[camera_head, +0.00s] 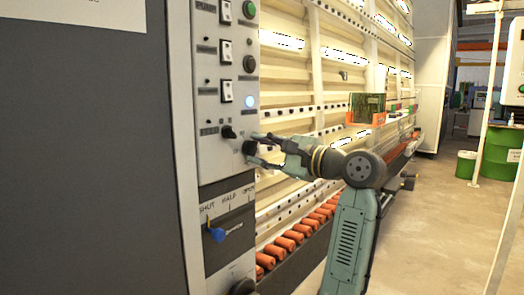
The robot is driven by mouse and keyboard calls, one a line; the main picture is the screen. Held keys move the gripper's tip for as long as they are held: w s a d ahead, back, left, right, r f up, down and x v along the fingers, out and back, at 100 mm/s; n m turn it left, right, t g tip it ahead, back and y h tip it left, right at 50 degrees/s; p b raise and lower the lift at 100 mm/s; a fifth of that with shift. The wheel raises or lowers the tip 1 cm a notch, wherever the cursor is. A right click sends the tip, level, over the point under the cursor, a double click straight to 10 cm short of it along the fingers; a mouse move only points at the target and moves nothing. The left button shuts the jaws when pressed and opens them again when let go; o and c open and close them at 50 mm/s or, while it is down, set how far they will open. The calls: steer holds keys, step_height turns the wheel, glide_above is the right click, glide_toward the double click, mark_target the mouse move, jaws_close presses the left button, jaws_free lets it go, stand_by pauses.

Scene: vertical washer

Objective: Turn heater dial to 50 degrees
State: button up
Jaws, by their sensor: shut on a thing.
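The grey control panel (211,160) of the washer stands left of centre, with its face seen at a slant. My gripper (256,149) reaches in from the right and is shut on a black dial (248,147) at the panel's lower right edge. The fingers lie around the dial and hide part of it. Its scale and pointer are too small to read, so its setting cannot be told.
A smaller black knob (228,132) sits just left of the held dial. Above are white switches (226,91), a green button (249,9) and a lit button (249,101). A blue lever (218,235) is below. Orange rollers (293,236) run along the washer.

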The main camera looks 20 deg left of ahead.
steer(key=shift+m, duration=1.3)
steer(key=o, duration=1.1)
steer(key=shift+o, duration=0.2)
steer(key=v, duration=1.2)
